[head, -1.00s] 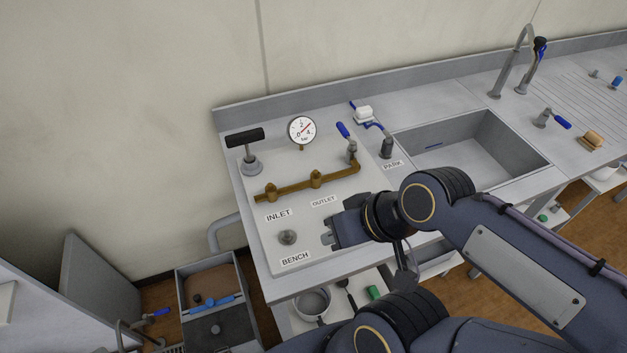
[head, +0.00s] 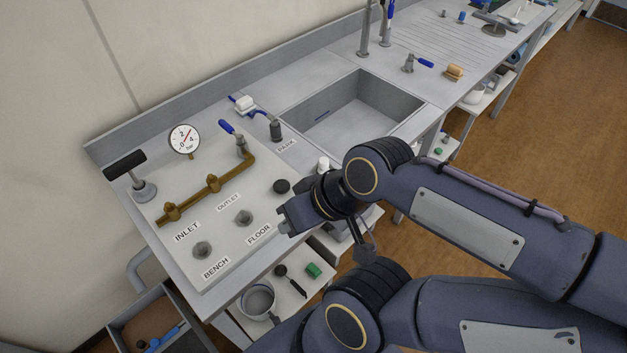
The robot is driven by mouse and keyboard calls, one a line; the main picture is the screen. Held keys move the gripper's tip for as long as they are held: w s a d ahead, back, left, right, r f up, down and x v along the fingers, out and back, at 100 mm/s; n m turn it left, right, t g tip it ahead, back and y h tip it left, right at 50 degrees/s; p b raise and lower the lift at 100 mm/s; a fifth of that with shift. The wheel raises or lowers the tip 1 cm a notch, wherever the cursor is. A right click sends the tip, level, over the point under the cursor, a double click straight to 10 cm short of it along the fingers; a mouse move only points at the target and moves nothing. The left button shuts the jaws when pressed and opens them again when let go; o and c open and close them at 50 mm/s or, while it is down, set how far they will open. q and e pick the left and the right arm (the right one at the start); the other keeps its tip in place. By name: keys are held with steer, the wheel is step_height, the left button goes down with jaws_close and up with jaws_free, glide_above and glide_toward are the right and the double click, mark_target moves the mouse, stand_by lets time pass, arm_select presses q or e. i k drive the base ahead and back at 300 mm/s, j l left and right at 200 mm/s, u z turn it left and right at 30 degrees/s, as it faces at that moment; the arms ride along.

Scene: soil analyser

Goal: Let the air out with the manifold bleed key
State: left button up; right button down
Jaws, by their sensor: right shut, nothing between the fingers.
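The brass manifold pipe (head: 205,192) runs across a pale panel (head: 225,275), with INLET and OUTLET labels below it. A round dial gauge (head: 184,139) with a red needle stands behind the pipe. A blue-handled lever (head: 232,133) stands at the pipe's right end. Another blue-handled piece (head: 262,115) is at the grey PARK post (head: 277,132). I cannot tell for sure which piece is the bleed key. My right gripper (head: 284,220) is shut and empty, right of the FLOOR label at the panel's right side. My left gripper is not in view.
A black T-handle (head: 125,165) stands at the panel's left. A sink (head: 355,120) lies beyond the panel. Below are a shelf with a pot (head: 257,300) and an open drawer (head: 152,320).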

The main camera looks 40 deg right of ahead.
mark_target(280, 186)
steer(key=l+z, duration=0.2)
steer(key=z, duration=0.3)
steer(key=l+z, duration=0.15)
steer(key=z, duration=0.35)
